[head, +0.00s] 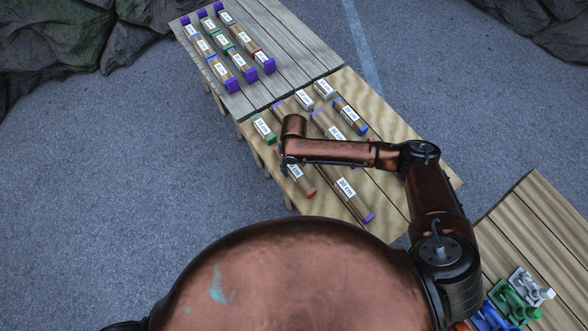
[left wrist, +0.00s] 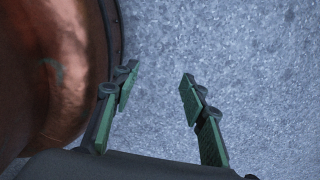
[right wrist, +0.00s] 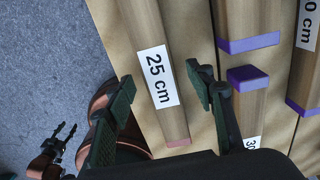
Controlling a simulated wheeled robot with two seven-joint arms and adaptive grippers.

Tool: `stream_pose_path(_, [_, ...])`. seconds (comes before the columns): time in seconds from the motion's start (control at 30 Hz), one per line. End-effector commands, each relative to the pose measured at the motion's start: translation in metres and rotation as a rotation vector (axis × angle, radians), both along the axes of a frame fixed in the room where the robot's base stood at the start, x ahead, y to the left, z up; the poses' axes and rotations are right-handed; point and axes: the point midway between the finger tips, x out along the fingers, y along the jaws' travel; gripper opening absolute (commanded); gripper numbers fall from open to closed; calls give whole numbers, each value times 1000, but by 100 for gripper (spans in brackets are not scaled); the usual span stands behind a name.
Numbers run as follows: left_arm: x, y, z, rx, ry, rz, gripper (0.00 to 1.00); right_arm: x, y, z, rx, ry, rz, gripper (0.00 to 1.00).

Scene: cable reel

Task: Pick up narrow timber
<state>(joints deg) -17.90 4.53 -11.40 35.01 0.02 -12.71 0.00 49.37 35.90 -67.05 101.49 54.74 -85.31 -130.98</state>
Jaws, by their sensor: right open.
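The timber labelled 25 cm (right wrist: 146,30), with a pink-red end, lies on the pale wooden table; in the head view its lower part (head: 304,186) shows beside my right gripper (head: 287,167). In the right wrist view my right gripper (right wrist: 160,92) is open, its fingers on either side of this timber, with no clear grip on it. The table hides behind the arm in part. My left gripper (left wrist: 157,86) is open and empty above grey ground in the left wrist view; it is out of the head view.
A purple-ended 30 cm timber (head: 355,200) lies to the right. A green-ended piece (head: 263,128) and several other short pieces lie farther back. A grey plank table (head: 290,50) holds several purple-ended pieces. A lower right table (head: 540,220) holds coloured clamp-like items.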

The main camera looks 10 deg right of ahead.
Motion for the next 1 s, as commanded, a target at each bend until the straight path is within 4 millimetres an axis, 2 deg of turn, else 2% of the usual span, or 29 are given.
stream_pose_path(0.03, [5, 0, -4, -1, -5, -2, 40, -2, -1, -12, -1, 4, -1, 49])
stream_pose_path(0.17, [20, -1, -8, -2, -24, -5, 40, -2, 0, -28, 0, 2, 1, 49])
stream_pose_path(0.3, [29, -1, -8, -2, -36, -8, 40, -1, -1, -30, -1, -1, 1, 49])
stream_pose_path(0.4, [29, -1, -7, -2, -35, -8, 40, -1, -1, -30, -1, -1, 1, 49])
stream_pose_path(0.7, [11, 0, -7, -1, -14, -5, 40, -1, -1, -30, -1, 0, 1, 29])
stream_pose_path(1.0, [11, 0, -7, -1, -13, -5, 40, -1, -1, -29, -1, 0, 1, 9])
